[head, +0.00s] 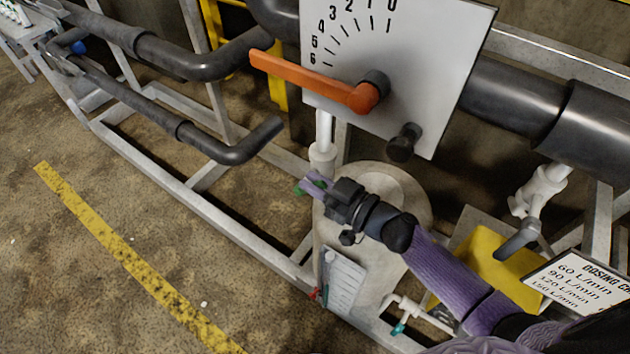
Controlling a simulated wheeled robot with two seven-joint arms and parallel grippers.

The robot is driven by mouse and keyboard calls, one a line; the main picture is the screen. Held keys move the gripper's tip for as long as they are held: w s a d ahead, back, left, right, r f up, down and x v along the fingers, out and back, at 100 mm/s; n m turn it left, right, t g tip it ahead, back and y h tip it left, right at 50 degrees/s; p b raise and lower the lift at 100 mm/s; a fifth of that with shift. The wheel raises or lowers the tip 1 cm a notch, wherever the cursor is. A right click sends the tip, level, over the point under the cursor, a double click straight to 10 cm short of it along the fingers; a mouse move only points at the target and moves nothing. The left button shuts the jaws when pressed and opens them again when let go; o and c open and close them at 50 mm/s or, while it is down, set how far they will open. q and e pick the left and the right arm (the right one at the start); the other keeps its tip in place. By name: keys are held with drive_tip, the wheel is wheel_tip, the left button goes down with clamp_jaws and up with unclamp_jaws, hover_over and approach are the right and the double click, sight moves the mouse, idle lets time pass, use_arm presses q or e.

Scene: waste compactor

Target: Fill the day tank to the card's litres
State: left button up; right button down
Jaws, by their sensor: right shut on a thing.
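The day tank, seemingly the pale grey cylinder (400,190), stands below the dial plate. A white card (343,283) hangs on its front; its text is too small to read. A dosing card (582,284) at the right lists 60, 90, 120 and 150 L/min. An orange lever (312,80) on the white numbered dial plate (430,60) points left, just below the 6 mark. My right gripper (312,186) is shut on a small green part at the tank's upper left, mostly hidden by the fingers. My left gripper is out of view.
A black knob (403,143) sits under the lever. Dark pipes (190,62) and a grey frame (200,205) run along the left. A yellow block (490,262) and a teal-handled tap (400,326) are near my right arm. The floor beside the yellow line (120,245) is clear.

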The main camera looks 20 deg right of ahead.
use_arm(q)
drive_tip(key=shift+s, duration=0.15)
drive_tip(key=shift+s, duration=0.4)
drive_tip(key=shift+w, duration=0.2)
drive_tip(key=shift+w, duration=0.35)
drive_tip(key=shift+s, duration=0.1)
